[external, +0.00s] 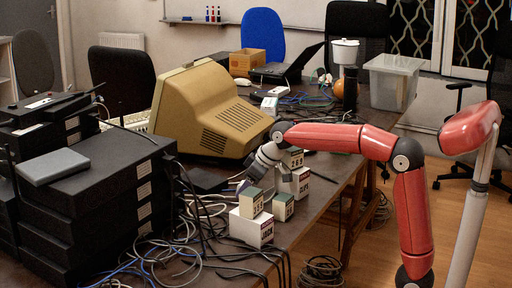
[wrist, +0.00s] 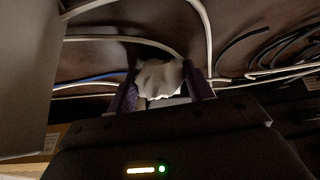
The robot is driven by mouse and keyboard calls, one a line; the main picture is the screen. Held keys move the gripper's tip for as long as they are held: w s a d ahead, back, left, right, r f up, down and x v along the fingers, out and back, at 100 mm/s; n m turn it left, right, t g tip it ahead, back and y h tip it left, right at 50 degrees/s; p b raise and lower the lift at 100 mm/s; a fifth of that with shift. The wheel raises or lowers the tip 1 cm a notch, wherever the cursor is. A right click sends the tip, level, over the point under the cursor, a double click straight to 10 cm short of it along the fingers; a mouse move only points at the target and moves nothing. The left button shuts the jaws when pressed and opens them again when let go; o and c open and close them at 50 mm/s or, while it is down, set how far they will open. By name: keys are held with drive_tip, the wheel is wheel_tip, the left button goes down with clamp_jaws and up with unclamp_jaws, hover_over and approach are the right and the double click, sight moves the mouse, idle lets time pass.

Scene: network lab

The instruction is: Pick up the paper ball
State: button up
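The paper ball (wrist: 160,78) is white and crumpled. In the wrist view it sits between the two purple fingers of my gripper (wrist: 160,84) and nearly fills the gap. The fingers stand apart, one on each side of it; I cannot tell whether they press on it. The lower part of the ball is hidden behind my gripper's body. In the external view my gripper (external: 243,186) points down and left, low over the table among cables and small boxes. The ball is not discernible there.
Small boxes (external: 251,228) stand just in front and right of my gripper. A beige monitor (external: 205,108) is behind it, and stacked black devices (external: 95,190) are at left. White and blue cables (wrist: 92,40) run around the ball. A grey surface (wrist: 25,75) borders the wrist view's left.

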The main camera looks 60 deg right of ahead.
drive_tip(key=c, duration=0.3)
